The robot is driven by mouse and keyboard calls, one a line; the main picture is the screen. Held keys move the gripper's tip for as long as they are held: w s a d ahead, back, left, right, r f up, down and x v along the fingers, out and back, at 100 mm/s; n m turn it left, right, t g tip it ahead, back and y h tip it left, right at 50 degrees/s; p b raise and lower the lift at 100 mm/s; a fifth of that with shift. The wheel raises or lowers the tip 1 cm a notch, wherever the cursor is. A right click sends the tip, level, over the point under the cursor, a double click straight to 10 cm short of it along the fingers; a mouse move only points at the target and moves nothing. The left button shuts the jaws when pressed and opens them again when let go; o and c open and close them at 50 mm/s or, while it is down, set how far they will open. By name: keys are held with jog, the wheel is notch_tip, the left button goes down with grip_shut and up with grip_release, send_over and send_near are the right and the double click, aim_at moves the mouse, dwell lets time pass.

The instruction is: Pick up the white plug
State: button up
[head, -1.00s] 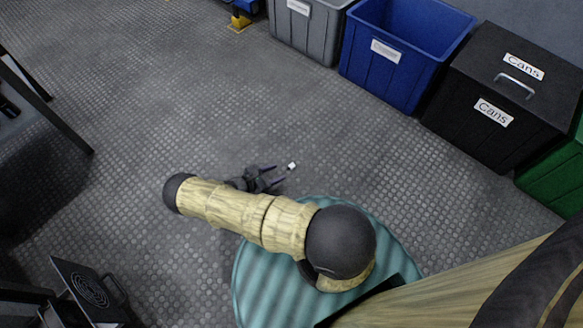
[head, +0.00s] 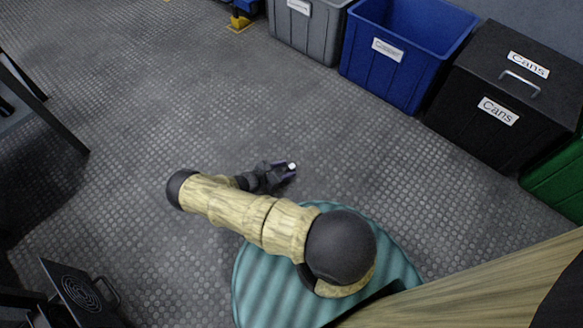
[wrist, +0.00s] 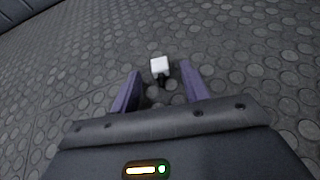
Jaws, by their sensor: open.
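The white plug (head: 292,166) is a small white block on the grey studded floor, just at the tips of my gripper in the head view. In the wrist view the white plug (wrist: 160,66) shows with a dark part below it, centred between the two purple fingers and slightly beyond their tips. My gripper (head: 287,171) is open and low near the floor; in the wrist view the gripper (wrist: 159,71) has its fingers spread to either side of the plug's dark part. I cannot tell whether a finger touches it.
A blue bin (head: 392,75), a grey bin (head: 305,30), a black bin (head: 500,110) labelled Cans and a green bin (head: 562,180) line the upper right. A dark panel with a spiral mark (head: 85,290) is at lower left. The floor around the plug is clear.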

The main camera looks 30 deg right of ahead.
grip_shut()
dwell(0.4)
notch_tip(320, 180, up, 28)
jog(key=p, duration=1.5)
